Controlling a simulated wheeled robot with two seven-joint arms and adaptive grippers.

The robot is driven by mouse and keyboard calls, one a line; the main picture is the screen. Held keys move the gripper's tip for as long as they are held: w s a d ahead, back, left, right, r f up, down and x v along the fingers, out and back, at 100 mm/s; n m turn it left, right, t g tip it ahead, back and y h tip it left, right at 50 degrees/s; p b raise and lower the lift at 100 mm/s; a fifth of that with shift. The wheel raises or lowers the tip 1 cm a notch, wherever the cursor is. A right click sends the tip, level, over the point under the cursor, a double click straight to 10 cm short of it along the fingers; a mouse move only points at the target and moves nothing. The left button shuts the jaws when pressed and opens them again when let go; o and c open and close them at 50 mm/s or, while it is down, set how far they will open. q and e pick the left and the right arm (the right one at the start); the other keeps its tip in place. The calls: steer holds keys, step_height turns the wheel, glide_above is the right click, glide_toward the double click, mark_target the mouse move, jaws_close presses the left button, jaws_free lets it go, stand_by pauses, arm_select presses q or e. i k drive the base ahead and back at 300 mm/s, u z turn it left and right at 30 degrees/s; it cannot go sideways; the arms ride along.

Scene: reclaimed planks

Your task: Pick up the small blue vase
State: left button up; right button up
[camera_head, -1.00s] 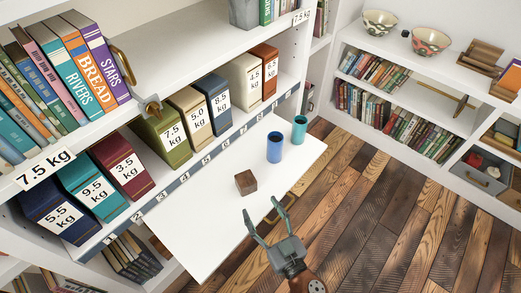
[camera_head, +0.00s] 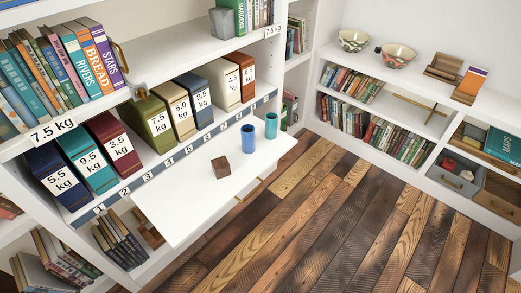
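The small blue vase (camera_head: 249,139) stands upright on the white fold-out board (camera_head: 190,206) in front of the shelves. A teal vase (camera_head: 271,126) stands just behind it to the right, apart from it. A dark brown wooden cube (camera_head: 221,167) lies to the left and nearer than the blue vase. Neither of my grippers shows in this view, and nothing touches the blue vase.
A row of boxes with weight labels, such as the green 7.5 kg box (camera_head: 149,121), stands behind the board. A gold handle (camera_head: 249,190) is on the board's front edge. The plank floor (camera_head: 330,215) is clear. Bowls (camera_head: 396,56) stand on the right shelf.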

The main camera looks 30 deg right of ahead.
mark_target(247, 131)
steer(key=k, duration=1)
steer(key=z, duration=0.6)
steer(key=i, duration=1.35)
steer(key=u, duration=0.45)
